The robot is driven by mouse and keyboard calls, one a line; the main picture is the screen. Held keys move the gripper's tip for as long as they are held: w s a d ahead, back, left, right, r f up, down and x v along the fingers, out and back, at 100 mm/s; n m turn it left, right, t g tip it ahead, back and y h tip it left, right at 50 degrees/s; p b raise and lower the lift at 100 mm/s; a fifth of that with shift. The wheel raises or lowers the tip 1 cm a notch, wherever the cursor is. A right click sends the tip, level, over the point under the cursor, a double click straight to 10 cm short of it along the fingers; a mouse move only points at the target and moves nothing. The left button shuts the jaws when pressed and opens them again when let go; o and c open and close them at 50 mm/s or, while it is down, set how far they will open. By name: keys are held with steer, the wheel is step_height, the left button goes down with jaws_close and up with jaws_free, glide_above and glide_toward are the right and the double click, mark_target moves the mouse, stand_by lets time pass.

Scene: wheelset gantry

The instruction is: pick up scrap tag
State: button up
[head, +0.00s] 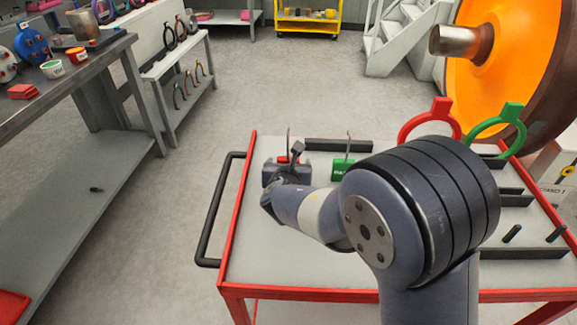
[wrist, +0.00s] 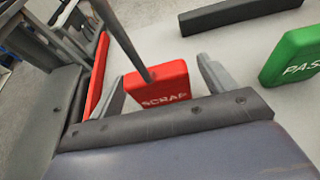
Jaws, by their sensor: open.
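The red scrap tag (wrist: 160,88), a block lettered "SCRAP" with a thin grey rod rising from it, stands on the cart top in the wrist view. My gripper (wrist: 160,74) is open, with one finger on each side of the tag's block; I cannot tell whether either finger touches it. In the head view my gripper (head: 287,170) is low over the cart's far left part, and only a small red piece of the scrap tag (head: 289,159) shows behind it.
A green "PASS" tag (head: 340,169) with its own rod stands to the right. A dark bar (head: 338,145) lies behind both tags. Red and green ring gauges (head: 434,117) and several dark bars are on the cart's right side. A red-rimmed edge and black handle (head: 217,210) bound the left.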

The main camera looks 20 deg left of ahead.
steer(key=shift+c, duration=0.2)
steer(key=c, duration=1)
